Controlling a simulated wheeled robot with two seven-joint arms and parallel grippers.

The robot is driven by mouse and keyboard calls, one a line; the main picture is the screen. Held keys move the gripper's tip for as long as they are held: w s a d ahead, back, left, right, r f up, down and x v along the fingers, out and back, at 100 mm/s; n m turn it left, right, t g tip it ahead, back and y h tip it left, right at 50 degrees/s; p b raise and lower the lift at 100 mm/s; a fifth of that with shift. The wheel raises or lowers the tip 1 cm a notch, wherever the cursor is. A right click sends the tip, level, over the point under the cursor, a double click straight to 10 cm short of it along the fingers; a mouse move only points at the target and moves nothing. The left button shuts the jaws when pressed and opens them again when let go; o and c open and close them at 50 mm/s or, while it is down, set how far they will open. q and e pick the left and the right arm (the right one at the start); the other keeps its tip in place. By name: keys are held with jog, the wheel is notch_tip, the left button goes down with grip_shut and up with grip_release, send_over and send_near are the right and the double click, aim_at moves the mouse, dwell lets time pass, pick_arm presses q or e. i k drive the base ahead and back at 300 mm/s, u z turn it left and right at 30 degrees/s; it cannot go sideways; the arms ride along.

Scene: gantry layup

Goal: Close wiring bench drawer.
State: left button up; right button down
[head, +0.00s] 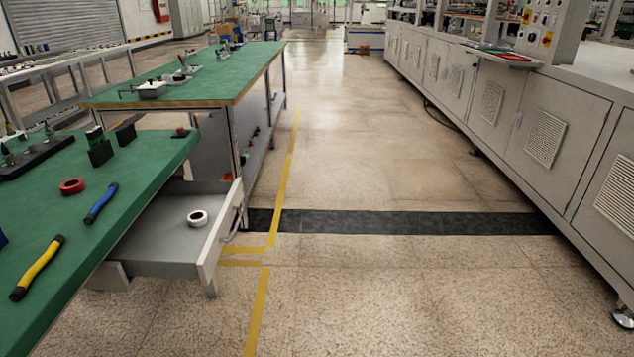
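The wiring bench (150,165) has a green top and stands at the left. Its grey drawer (160,240) is pulled out to the right, over the floor. The drawer's pale front panel (222,232) faces right and carries a bar handle (230,240). A white roll of tape (197,217) lies inside the drawer. Neither of my grippers shows in the head view.
On the bench top lie a yellow-handled tool (37,267), a blue-handled tool (101,203) and a red tape roll (72,187). A second green-topped bench (230,75) stands beyond. Grey machine cabinets (555,135) line the right. The floor aisle (390,290) between is clear.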

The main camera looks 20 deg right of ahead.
aim_at(161, 242)
jog(key=z, duration=0.3)
jog(key=i, duration=0.85)
jog(key=u, duration=0.45)
jog(key=i, duration=0.6)
jog(key=u, duration=0.45)
